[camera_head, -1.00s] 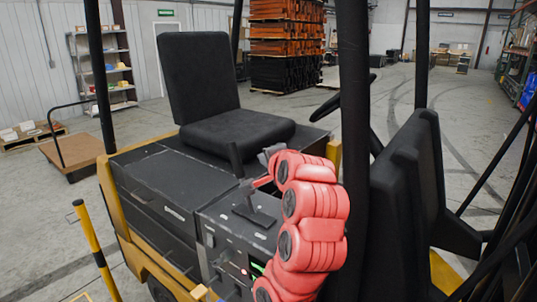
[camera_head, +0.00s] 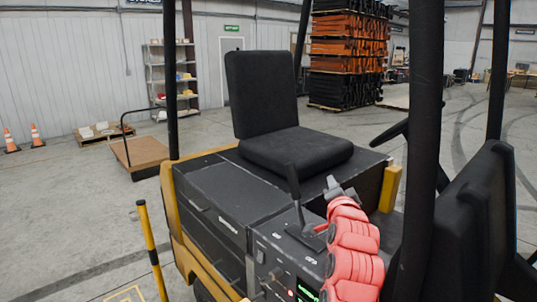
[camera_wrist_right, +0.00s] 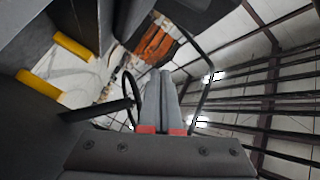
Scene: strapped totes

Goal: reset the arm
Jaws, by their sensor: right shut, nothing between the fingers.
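My right arm is red and segmented, and it rises from the bottom right of the head view. Its grey right gripper (camera_head: 333,184) is at the arm's top end, above the control panel and just right of the black lever (camera_head: 294,192). In the right wrist view the two grey fingers (camera_wrist_right: 160,76) lie together, pointing up in the picture, with nothing between them. I cannot tell from the head view how far the gripper is from the lever. My left gripper is not in view.
A forklift fills the middle, with a black seat (camera_head: 288,105), steering wheel (camera_head: 388,134), dark posts (camera_head: 418,150) and yellow edges. Behind stand stacked orange and black totes (camera_head: 345,50), a shelf (camera_head: 172,78), a flat cart (camera_head: 140,152) and cones (camera_head: 36,135). The floor at left is mostly clear.

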